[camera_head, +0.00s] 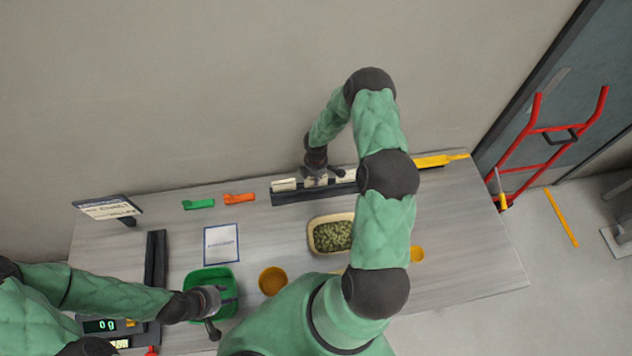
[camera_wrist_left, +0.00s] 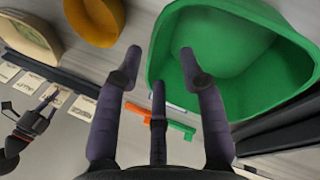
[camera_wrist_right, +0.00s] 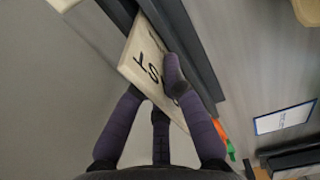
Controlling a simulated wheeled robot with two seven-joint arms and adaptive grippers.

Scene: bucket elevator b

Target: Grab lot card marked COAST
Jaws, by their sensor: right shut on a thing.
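A dark card rack (camera_head: 290,198) stands near the back of the table and holds several pale lot cards. My right gripper (camera_head: 318,178) is at the rack, shut on a pale card (camera_wrist_right: 143,62). In the right wrist view the black letters "ST" show on that card; the rest of the word is hidden by a finger. The card is still close against the dark rack; I cannot tell if it is clear of the slot. Another card (camera_head: 284,184) stands to its left. My left gripper (camera_wrist_left: 160,70) is open and empty over the green bucket (camera_wrist_left: 280,45).
A tan tray of green pellets (camera_head: 332,236), an orange bowl (camera_head: 272,281) and a white sheet (camera_head: 221,245) lie in front of the rack. Green (camera_head: 199,204) and orange (camera_head: 239,198) scoop-like pieces lie left of it. A scale reading 0 g (camera_head: 105,326) is front left.

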